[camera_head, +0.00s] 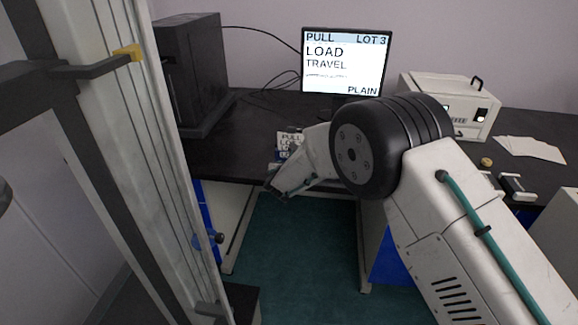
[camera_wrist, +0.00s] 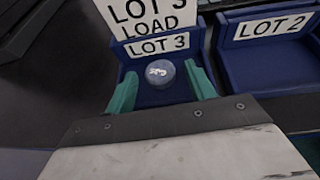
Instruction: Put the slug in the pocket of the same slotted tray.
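The slug (camera_wrist: 160,72), a round grey-blue disc with a white mark, is in the wrist view at the blue tray (camera_wrist: 128,66) labelled LOT 3. I cannot tell whether it sits in a pocket or slot. My gripper (camera_wrist: 161,78) is open, with one teal finger on each side of the slug and a visible gap at both sides. In the head view my gripper end is low at the desk's front edge, below the small sign, and its fingers are not clear. My arm hides most of the trays there.
A LOT 2 blue tray (camera_wrist: 268,54) stands to the right. A LOT 3 LOAD card (camera_wrist: 153,18) rises behind the slug. The monitor (camera_head: 346,62) reads PULL LOT 3. A white machine (camera_head: 452,104), papers (camera_head: 530,148) and a small tan piece (camera_head: 486,162) are at the right.

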